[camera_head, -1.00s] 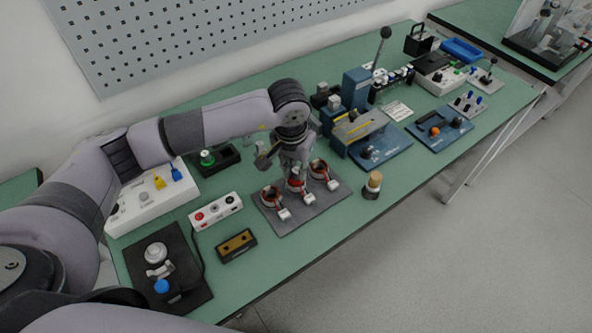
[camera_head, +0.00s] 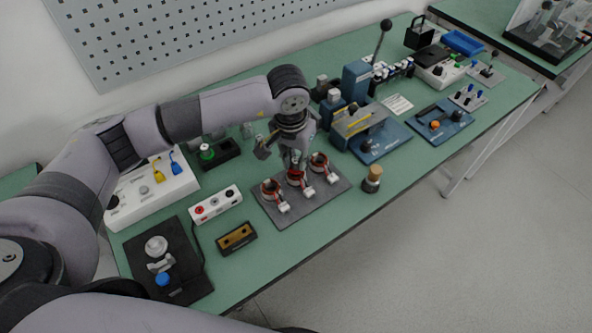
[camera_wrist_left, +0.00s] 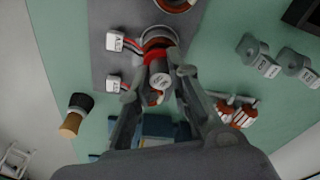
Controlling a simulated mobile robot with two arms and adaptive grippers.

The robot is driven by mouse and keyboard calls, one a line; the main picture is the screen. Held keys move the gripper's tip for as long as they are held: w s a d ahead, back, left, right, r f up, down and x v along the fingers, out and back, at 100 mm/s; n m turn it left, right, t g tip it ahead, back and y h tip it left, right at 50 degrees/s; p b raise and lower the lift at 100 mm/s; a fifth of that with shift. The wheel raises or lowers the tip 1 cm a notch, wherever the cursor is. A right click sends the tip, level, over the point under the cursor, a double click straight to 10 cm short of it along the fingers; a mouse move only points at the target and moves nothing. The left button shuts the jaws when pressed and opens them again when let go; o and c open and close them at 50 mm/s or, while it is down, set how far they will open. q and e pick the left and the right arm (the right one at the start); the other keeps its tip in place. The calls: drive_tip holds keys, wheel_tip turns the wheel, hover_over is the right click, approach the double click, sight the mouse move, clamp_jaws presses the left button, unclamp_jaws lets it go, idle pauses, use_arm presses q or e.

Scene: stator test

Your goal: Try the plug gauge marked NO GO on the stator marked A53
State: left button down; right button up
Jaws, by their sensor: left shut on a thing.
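My left gripper (camera_head: 294,160) is over the middle stator of three on a dark grey mat (camera_head: 285,217). It is shut on a grey plug gauge with a red band (camera_wrist_left: 157,58), whose marking I cannot read clearly. The gauge is lined up over the middle stator (camera_wrist_left: 160,36); I cannot tell how far its end is into the bore. The left stator (camera_head: 270,188) and right stator (camera_head: 319,163) stand on either side. White tags hang from the stators; one tag (camera_wrist_left: 116,41) seems to read A53. My right gripper is out of view.
A small dark holder with a tan top (camera_head: 373,178) stands right of the mat. A white box with red and black buttons (camera_head: 216,204) and a black-and-brown block (camera_head: 236,238) lie to the left. A blue press fixture (camera_head: 380,145) stands behind on the right.

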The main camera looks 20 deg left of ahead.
sight(296, 159)
use_arm(q)
drive_tip(key=shift+r, duration=0.45)
drive_tip(key=shift+r, duration=0.3)
drive_tip(key=shift+r, duration=0.15)
drive_tip(key=shift+r, duration=0.4)
drive_tip(key=shift+r, duration=0.15)
drive_tip(key=shift+r, duration=0.1)
idle(0.4)
drive_tip(key=shift+r+p, duration=1)
drive_tip(key=shift+r, duration=1.45)
